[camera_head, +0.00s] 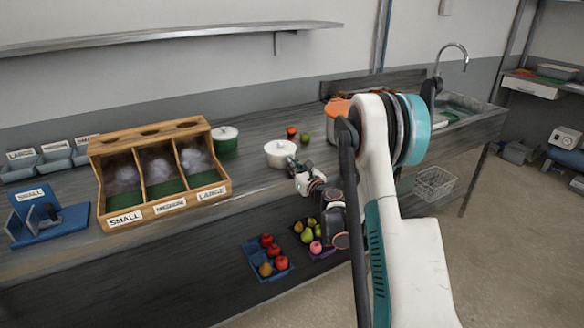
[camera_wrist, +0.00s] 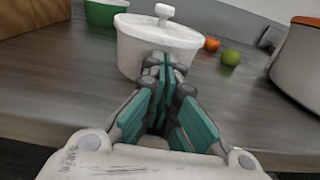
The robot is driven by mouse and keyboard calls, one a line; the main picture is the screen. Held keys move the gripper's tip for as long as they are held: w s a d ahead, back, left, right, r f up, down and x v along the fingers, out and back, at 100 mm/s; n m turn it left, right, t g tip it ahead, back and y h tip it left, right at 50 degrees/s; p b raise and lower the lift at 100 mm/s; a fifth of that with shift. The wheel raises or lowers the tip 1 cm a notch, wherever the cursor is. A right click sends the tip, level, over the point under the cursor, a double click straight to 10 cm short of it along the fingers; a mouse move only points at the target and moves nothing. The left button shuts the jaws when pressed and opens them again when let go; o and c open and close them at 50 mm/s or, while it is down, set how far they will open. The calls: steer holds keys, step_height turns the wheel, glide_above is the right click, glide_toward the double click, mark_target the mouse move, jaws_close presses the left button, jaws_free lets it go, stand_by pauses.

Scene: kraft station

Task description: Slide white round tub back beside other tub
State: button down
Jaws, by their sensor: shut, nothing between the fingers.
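The white round tub (camera_head: 281,152) with a knobbed lid stands upright on the counter, right of the wooden bin. It also fills the upper middle of the wrist view (camera_wrist: 150,45). The other tub (camera_head: 225,140), green with a white lid, stands behind and to its left; its green side shows at the top left of the wrist view (camera_wrist: 104,13). A gap separates the two tubs. My gripper (camera_head: 292,166) is shut and empty at the front of the white tub. In the wrist view its fingertips (camera_wrist: 164,66) overlap the tub's front wall; I cannot tell whether they touch.
A three-compartment wooden bin (camera_head: 157,172) stands left of the tubs. A green fruit (camera_wrist: 230,57) and an orange-red fruit (camera_wrist: 211,44) lie right of the white tub. An orange-topped pot (camera_wrist: 298,62) stands farther right. Fruit trays (camera_head: 268,259) sit below the counter's front edge.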

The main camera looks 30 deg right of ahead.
steer(key=w, duration=0.4)
steer(key=shift+s, duration=0.1)
steer(key=shift+s, duration=0.1)
stand_by(0.4)
